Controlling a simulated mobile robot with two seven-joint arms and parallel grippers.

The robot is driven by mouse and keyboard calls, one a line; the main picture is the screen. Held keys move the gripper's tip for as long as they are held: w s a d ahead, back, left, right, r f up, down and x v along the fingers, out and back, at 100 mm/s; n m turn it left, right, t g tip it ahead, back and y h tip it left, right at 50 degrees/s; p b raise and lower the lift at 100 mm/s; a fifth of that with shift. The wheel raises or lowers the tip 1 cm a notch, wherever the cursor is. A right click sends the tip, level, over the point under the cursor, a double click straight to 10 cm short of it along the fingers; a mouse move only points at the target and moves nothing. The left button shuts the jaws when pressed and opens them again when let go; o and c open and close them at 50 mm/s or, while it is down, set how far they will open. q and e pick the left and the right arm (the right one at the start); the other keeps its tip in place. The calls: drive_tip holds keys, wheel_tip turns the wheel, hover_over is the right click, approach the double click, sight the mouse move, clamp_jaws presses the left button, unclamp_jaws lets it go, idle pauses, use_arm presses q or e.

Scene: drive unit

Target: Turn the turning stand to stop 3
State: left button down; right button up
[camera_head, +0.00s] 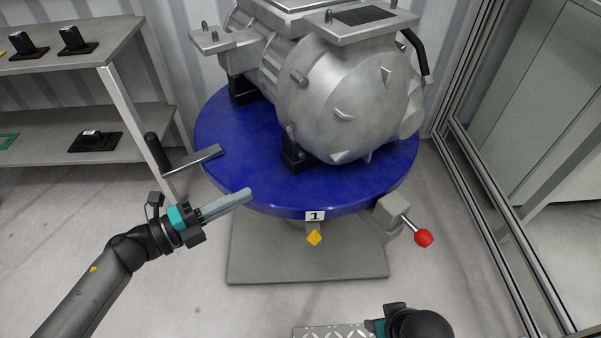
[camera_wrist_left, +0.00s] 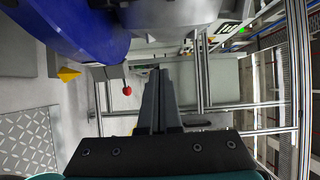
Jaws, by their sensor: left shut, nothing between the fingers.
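The turning stand has a round blue top (camera_head: 245,150) bearing a grey metal drive unit (camera_head: 345,105). A label "1" (camera_head: 315,216) on its rim sits just above a yellow diamond marker (camera_head: 314,238). A flat metal bar with an upright black handle (camera_head: 157,152) sticks out from the stand's left side. A red-knobbed lever (camera_head: 424,238) is at its front right; the knob also shows in the left wrist view (camera_wrist_left: 127,91). My left gripper (camera_head: 249,195) is shut and empty at the stand's front left edge, right of the handle. My right gripper (camera_head: 380,326) shows only partly; its fingers are not clear.
A grey shelf (camera_head: 110,45) at the left holds several black parts. A framed glass panel (camera_head: 520,130) stands close on the right. A tread plate (camera_head: 330,332) shows at the bottom edge. Floor at the left front is clear.

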use_arm(q)
drive_tip(key=b, duration=0.3)
approach(314, 163)
drive_tip(key=x, duration=0.5)
drive_tip(key=shift+w+f, duration=0.1)
drive_tip(key=shift+w, duration=0.05)
drive_tip(key=shift+x, duration=0.8)
use_arm(e)
wheel_tip(314, 163, up, 7)
drive_tip(key=t, duration=0.1)
drive_tip(key=shift+w+r, duration=0.15)
drive_tip(key=shift+w, duration=0.1)
use_arm(q)
drive_tip(key=shift+d, duration=0.2)
